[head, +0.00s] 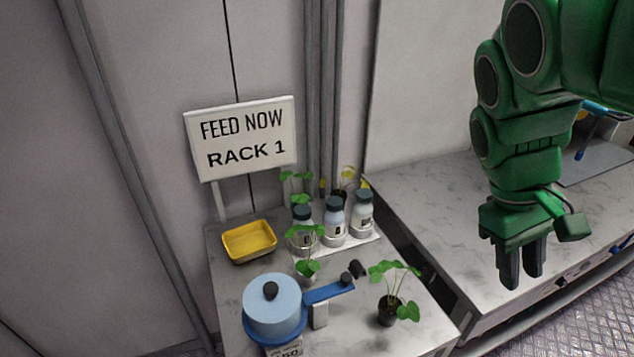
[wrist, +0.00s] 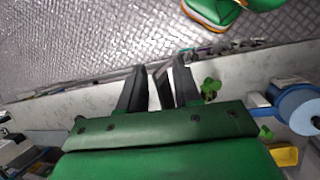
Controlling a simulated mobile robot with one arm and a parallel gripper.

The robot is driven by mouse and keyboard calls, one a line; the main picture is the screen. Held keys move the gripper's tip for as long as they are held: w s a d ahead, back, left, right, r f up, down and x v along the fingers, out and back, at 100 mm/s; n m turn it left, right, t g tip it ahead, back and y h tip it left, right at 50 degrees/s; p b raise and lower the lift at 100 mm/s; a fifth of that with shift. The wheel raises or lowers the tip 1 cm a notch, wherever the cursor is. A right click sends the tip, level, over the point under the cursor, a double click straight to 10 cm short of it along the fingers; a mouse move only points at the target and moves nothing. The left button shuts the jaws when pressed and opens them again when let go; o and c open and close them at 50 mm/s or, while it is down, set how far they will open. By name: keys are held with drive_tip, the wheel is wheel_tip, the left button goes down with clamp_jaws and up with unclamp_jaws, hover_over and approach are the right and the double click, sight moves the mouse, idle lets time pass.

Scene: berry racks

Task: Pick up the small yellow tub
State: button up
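The small yellow tub (head: 249,242) is a shallow, open rectangular tray that looks empty. It sits on the left bench in the head view, in front of the sign. My gripper (head: 521,270) points downward at the right of the head view, far to the right of the tub and raised above the other bench. In the wrist view my gripper (wrist: 159,70) has its two dark fingers apart with nothing held between them.
A "FEED NOW RACK 1" sign (head: 241,139) stands behind the tub. Several capped bottles (head: 334,220) stand to its right. A blue round device (head: 273,307) and potted seedlings (head: 388,309) are in front. A dark gap (head: 420,269) separates the left bench from the right bench (head: 450,215).

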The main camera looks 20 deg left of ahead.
drive_tip(key=w+a+n+t+h, duration=0.15)
drive_tip(key=w+a+n, duration=0.35)
drive_tip(key=a, duration=0.5)
drive_tip(key=w+a+r+n+t+h, duration=0.1)
drive_tip(key=w+a+n+t, duration=0.15)
drive_tip(key=w+a, duration=0.55)
drive_tip(key=w+a+n+t+h, duration=0.2)
drive_tip(key=w+a+n, duration=0.2)
drive_tip(key=a, duration=0.8)
drive_tip(key=s+a+f+n+t, duration=0.1)
drive_tip(key=s+a+n+t, duration=0.1)
drive_tip(key=a, duration=0.6)
drive_tip(key=s+a+f+n+t, duration=0.1)
drive_tip(key=s+a+n, duration=0.1)
drive_tip(key=a, duration=0.7)
drive_tip(key=s+a+f+n+t, duration=0.2)
drive_tip(key=s+a, duration=0.4)
drive_tip(key=a, duration=0.2)
drive_tip(key=s+a+f+n+t, duration=0.25)
drive_tip(key=s+a, duration=0.25)
drive_tip(key=a, duration=0.3)
drive_tip(key=shift+g+y, duration=0.45)
wheel_tip(320, 180, down, 25)
drive_tip(key=shift+s+d+f, duration=0.1)
drive_tip(key=shift+x, duration=6)
clamp_jaws()
